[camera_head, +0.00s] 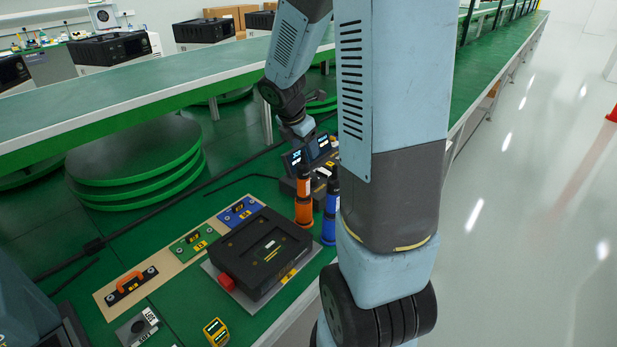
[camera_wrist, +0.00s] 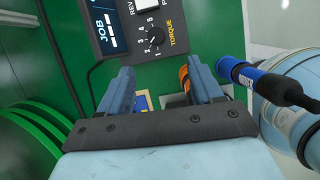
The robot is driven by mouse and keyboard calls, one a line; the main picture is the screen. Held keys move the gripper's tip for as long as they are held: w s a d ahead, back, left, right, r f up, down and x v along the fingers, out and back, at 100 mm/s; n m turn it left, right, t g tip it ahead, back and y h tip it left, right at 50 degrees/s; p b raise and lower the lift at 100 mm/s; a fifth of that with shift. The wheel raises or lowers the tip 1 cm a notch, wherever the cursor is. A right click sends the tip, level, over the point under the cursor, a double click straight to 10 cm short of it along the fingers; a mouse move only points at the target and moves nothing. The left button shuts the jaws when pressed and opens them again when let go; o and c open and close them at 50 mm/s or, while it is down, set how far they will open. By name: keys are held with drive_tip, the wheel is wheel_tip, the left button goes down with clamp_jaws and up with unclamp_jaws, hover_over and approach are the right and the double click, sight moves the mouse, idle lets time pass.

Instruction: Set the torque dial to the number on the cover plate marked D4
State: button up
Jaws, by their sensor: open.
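The torque dial (camera_wrist: 155,38) is a black knob ringed by small numbers and marked TORQUE, on a dark control box (camera_wrist: 108,45) in the wrist view. Which number it points at is too small to tell. My gripper (camera_wrist: 162,82) is open and empty, its fingers apart below the dial and not touching it. In the head view my gripper (camera_head: 303,130) is above the control box (camera_head: 325,150). Three cover plates, orange and black (camera_head: 131,285), green (camera_head: 193,242) and blue (camera_head: 238,212), lie on a tan board. Their markings are not readable.
An orange-banded cylinder (camera_head: 304,208) and a blue one (camera_head: 329,210) stand close to the control box. A black housing (camera_head: 235,262) with a red knob lies in front. Stacked green-rimmed discs (camera_head: 135,180) are at left. A yellow box (camera_head: 216,330) is near the front edge.

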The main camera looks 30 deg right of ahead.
sight(312, 179)
drive_tip(key=w+d+f, duration=0.1)
drive_tip(key=f, duration=0.4)
drive_tip(key=w+d+f+n, duration=0.1)
drive_tip(key=d+f, duration=0.1)
drive_tip(key=f, duration=0.3)
drive_tip(key=w+d+f+n, duration=0.1)
drive_tip(key=f, duration=0.4)
drive_tip(key=shift+w+d, duration=0.35)
drive_tip(key=shift+d, duration=0.05)
